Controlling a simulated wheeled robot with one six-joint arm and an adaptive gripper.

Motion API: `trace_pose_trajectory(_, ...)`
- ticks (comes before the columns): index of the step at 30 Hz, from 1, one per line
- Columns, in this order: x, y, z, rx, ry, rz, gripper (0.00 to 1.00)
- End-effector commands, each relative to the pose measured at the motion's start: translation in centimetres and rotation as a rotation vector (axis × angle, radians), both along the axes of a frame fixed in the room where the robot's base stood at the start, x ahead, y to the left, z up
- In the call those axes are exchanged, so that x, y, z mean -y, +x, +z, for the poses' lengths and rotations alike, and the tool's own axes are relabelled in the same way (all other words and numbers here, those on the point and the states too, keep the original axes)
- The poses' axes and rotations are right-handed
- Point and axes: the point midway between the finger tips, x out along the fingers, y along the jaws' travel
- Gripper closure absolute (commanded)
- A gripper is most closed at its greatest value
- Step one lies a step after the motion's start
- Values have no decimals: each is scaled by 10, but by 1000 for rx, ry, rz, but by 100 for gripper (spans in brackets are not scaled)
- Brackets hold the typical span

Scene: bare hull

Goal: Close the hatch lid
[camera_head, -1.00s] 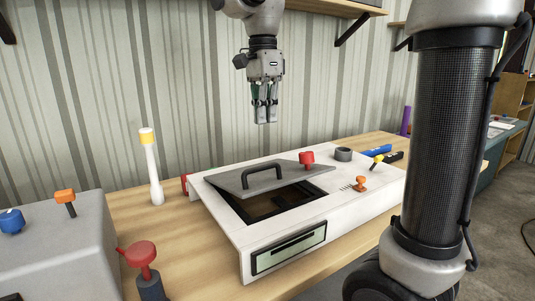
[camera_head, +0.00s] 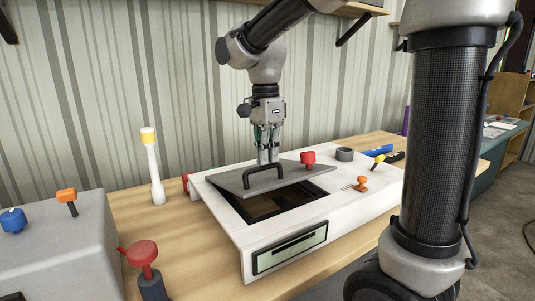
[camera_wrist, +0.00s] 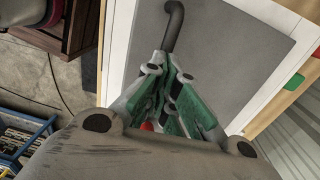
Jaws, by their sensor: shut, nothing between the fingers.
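The grey hatch lid (camera_head: 240,181) sits tilted open on the white panel box (camera_head: 345,203), with the dark opening (camera_head: 270,207) showing in front of it. A black bar handle (camera_head: 262,172) stands on the lid. My gripper (camera_head: 268,160) points down, shut and empty, at the far side of the lid, just behind the handle in the picture. I cannot tell whether its fingertips touch the lid. In the wrist view the grey lid (camera_wrist: 225,50) lies below the fingers, and part of the handle (camera_wrist: 174,25) shows at the top.
A red knob (camera_head: 308,158), a dark ring (camera_head: 344,154), an orange knob (camera_head: 361,182) and a yellow-tipped lever (camera_head: 377,162) are on the box's right side. A white post with a yellow top (camera_head: 151,165) stands left. A red knob on a post (camera_head: 143,254) stands in front left.

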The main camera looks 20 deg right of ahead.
Motion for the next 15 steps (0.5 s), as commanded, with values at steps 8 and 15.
trace_pose_trajectory(8,4,-22,-44,-3,-1,1,100)
trace_pose_trajectory(15,6,-31,-72,-1,0,1,100)
